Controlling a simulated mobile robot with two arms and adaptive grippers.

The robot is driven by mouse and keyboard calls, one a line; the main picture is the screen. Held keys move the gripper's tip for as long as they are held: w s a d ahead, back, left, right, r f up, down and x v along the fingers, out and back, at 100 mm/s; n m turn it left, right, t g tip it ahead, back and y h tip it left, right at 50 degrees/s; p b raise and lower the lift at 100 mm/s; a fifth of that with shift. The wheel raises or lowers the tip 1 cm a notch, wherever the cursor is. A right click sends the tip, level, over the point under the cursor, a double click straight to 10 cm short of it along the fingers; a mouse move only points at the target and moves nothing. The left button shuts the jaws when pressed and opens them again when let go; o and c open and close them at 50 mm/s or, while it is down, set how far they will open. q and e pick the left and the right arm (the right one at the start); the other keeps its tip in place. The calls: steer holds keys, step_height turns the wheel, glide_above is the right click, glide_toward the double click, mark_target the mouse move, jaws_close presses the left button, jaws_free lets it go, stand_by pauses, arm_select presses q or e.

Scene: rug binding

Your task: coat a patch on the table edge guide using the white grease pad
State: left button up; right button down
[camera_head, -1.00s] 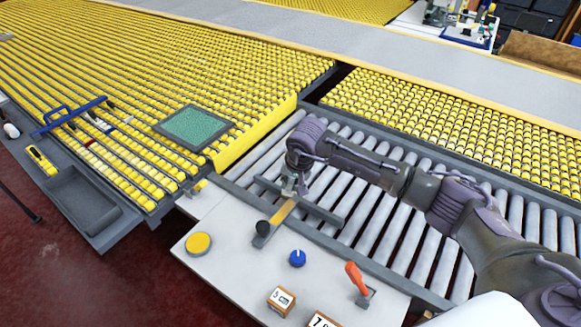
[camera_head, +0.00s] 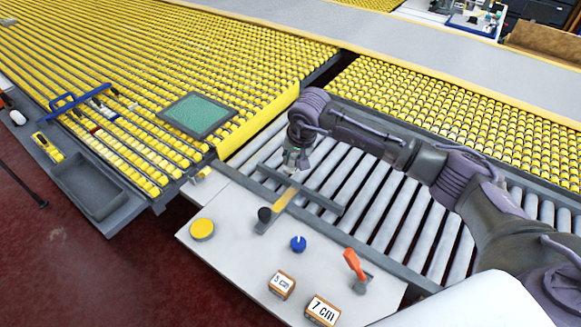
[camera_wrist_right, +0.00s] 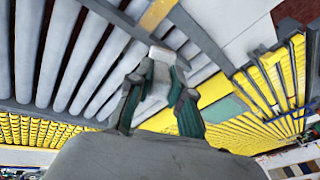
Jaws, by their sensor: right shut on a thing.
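The table edge guide, a grey bar (camera_head: 327,205) with a yellow strip (camera_head: 286,198) and a dark round knob, lies where the light grey table meets the steel rollers. My right gripper (camera_head: 291,168) is over the rollers, just beyond the strip's far end. In the right wrist view, its fingers (camera_wrist_right: 160,95) are shut on the white grease pad (camera_wrist_right: 163,55). The grey bar (camera_wrist_right: 205,38) and yellow strip (camera_wrist_right: 157,14) show beyond the pad. I cannot tell whether the pad touches the guide. My left gripper is not in view.
On the light grey table are a yellow disc (camera_head: 202,229), a blue knob (camera_head: 298,244), an orange-handled lever (camera_head: 354,263) and blocks marked 5 cm (camera_head: 282,285) and 7 cm (camera_head: 322,310). A green framed pad (camera_head: 197,114) lies on yellow rollers. A dark tray (camera_head: 75,190) is at left.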

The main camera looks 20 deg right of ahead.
stand_by(0.4)
steer(key=shift+s+d+f+b, duration=0.3)
steer(key=shift+d+f+b, duration=0.25)
steer(key=shift+d, duration=0.2)
